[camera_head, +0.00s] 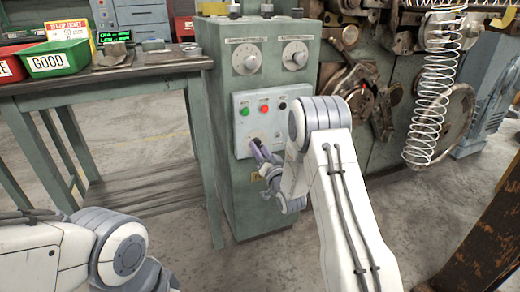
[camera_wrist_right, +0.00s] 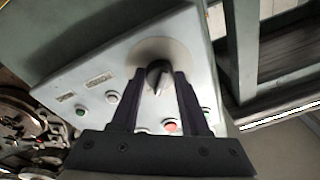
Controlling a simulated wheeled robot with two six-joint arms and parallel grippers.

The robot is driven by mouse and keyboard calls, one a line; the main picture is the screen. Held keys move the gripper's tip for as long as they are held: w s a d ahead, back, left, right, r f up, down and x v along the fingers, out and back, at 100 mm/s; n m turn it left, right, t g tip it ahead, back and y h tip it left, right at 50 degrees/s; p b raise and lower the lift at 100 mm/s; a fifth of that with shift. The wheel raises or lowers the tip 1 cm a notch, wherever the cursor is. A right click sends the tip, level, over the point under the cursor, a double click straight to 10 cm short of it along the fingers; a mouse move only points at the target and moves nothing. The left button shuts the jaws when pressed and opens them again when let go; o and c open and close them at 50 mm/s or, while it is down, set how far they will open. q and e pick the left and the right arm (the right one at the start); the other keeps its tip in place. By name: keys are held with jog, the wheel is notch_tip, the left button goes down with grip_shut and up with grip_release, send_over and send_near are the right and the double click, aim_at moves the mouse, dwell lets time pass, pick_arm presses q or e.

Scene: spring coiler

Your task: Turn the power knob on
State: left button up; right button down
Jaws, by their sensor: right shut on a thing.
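The power knob (camera_wrist_right: 157,75) is a black knob on a pale round plate, set in a light grey control panel (camera_wrist_right: 195,55). My right gripper (camera_wrist_right: 156,90) is shut on the knob, with one dark finger on each side of it. In the head view the right gripper (camera_head: 257,147) reaches the lower left of the control panel (camera_head: 242,103) on the green cabinet, and its fingers hide most of the knob there. My left arm shows at the bottom left, but its gripper is out of view.
A green button (camera_head: 245,111), a red button (camera_head: 264,109) and a black control (camera_head: 283,105) sit above the knob. Two white dials (camera_head: 246,59) are higher up. A workbench (camera_head: 110,78) with a green GOOD bin (camera_head: 52,60) stands left. Coiling machinery and a spring (camera_head: 432,90) are right.

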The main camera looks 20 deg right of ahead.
jog(key=shift+m, duration=0.6)
jog(key=shift+c, duration=2)
grip_release()
jog(key=shift+s, duration=0.1)
jog(key=s+f+p, duration=0.1)
jog(key=s+p, duration=0.1)
jog(key=s, duration=0.8)
jog(key=shift+s+d, duration=0.15)
jog(key=shift+d, duration=0.05)
jog(key=shift+a+f, duration=0.1)
